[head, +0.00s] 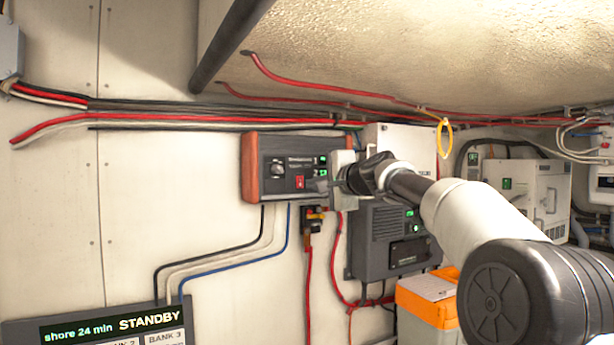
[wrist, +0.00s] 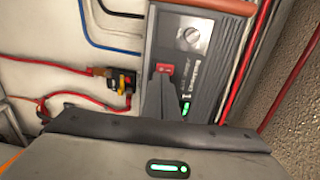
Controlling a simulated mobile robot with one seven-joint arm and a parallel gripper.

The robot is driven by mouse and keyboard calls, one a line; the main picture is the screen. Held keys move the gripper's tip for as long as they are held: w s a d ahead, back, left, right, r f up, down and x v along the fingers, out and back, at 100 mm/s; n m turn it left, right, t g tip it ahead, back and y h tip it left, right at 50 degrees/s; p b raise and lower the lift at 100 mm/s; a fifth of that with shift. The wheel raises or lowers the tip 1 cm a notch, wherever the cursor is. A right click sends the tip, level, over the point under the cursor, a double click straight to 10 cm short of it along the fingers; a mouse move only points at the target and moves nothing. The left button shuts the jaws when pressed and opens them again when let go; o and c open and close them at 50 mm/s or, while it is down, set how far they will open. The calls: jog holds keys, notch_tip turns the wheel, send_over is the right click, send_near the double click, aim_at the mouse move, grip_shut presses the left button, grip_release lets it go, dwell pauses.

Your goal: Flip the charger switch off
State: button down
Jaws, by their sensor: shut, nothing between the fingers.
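The charger (head: 268,170) is a dark box with orange-brown end caps, mounted on the pale wall in the head view. It also shows in the wrist view (wrist: 207,65). A red switch (head: 300,182) sits on its front face, and it shows in the wrist view (wrist: 165,69) just past my fingertips. My gripper (head: 318,185) is shut and empty, just right of the switch in the head view. In the wrist view its fingers (wrist: 159,82) partly cover the charger's face near the switch. I cannot tell whether they touch it. Green lights show on the charger.
A small terminal with red and yellow parts (head: 314,218) hangs below the charger, with cables around it. A grey unit (head: 370,250) and an orange-and-white box (head: 425,310) stand to the right. A STANDBY display (head: 120,325) is at lower left. Red cables (head: 300,83) run above.

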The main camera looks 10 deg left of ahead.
aim_at(301, 186)
jog(key=p+x, duration=0.1)
jog(key=x, duration=0.3)
jog(key=shift+w+a+p, duration=0.1)
jog(key=shift+p, duration=0.3)
jog(key=shift+f, duration=0.1)
